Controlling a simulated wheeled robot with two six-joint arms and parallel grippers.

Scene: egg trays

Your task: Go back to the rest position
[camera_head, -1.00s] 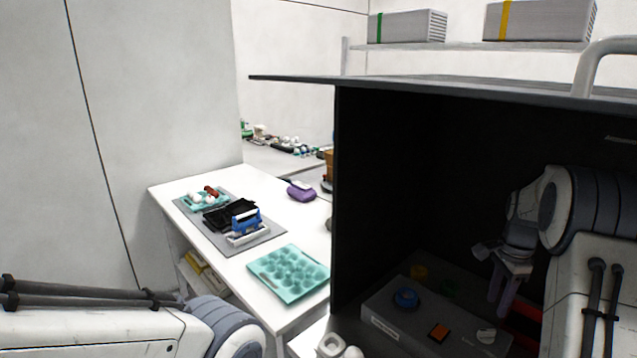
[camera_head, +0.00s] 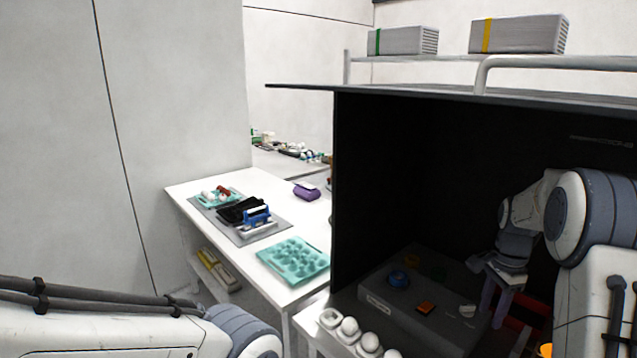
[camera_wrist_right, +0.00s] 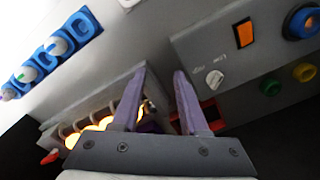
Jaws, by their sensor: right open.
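My right gripper (camera_head: 493,312) hangs fingers down inside the dark box (camera_head: 400,150), above and beside the grey control panel (camera_head: 378,298). In the right wrist view its two purple fingers (camera_wrist_right: 160,78) stand apart with nothing between them. My left arm comes in at the lower left of the head view, and its gripper is out of frame.
Glowing egg-like things (camera_wrist_right: 95,127) lie in a slotted holder beside the fingers. The panel carries an orange switch (camera_wrist_right: 243,33) and a blue button (camera_wrist_right: 303,22). White eggs (camera_head: 348,328) sit in front of the box. A teal tray (camera_head: 293,260) lies on the white table.

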